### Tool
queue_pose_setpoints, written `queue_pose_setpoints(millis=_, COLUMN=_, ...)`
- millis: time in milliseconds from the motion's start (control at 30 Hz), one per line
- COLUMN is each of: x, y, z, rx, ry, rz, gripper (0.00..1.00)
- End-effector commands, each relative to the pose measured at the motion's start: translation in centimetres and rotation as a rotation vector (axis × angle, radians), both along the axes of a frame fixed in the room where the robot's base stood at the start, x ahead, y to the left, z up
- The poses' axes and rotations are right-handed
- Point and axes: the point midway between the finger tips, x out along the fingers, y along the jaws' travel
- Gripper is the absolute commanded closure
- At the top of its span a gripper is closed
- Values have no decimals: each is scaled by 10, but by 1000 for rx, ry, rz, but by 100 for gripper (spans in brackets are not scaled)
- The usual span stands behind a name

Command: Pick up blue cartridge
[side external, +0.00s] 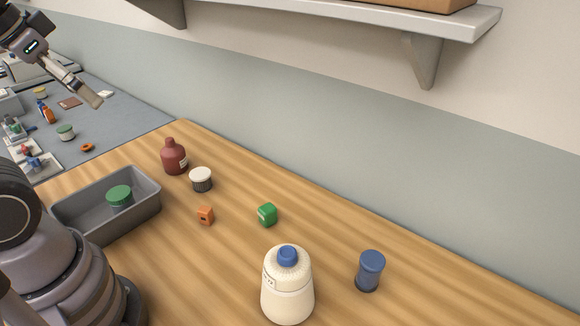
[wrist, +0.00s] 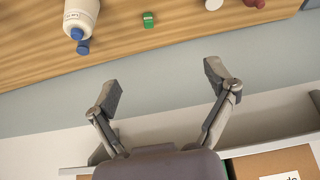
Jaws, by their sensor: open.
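The blue cartridge (side external: 370,272) is a short cylinder with a brighter blue top, standing upright on the wooden table at the right in the side external view. In the wrist view it shows as a small blue shape (wrist: 83,48) at the upper left, close to the white bottle's cap.
A white bottle (side external: 288,290) with a blue cap stands left of the cartridge. A grey tray (side external: 92,226) holds a green-lidded item. A shelf (side external: 450,22) juts from the wall.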

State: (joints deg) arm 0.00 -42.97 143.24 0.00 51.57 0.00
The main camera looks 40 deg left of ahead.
Motion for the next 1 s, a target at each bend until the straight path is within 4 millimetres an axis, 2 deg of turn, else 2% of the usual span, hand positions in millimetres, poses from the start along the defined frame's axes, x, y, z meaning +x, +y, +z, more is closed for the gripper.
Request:
queue_pose_setpoints(millis=167, x=8, y=-6, z=0, rx=-40, ry=37, rz=11, gripper=16)
queue_pose_setpoints(millis=267, x=25, y=-22, z=-1, rx=-131, ry=124, rz=37, gripper=16)
queue_pose_setpoints(millis=433, x=75, y=-68, z=-10, rx=-366, ry=357, rz=132, gripper=16)
queue_pose_setpoints(millis=567, x=117, y=-108, z=-26, rx=-539, ry=547, rz=230, gripper=16)
queue_pose_setpoints(millis=800, x=190, y=-180, z=-77, rx=-812, ry=902, rz=423, gripper=16)
queue_pose_setpoints(millis=967, x=227, y=-222, z=-120, rx=-952, ry=1111, rz=522, gripper=16)
queue_pose_setpoints(millis=1000, x=235, y=-232, z=-134, rx=-988, ry=1167, rz=546, gripper=16)
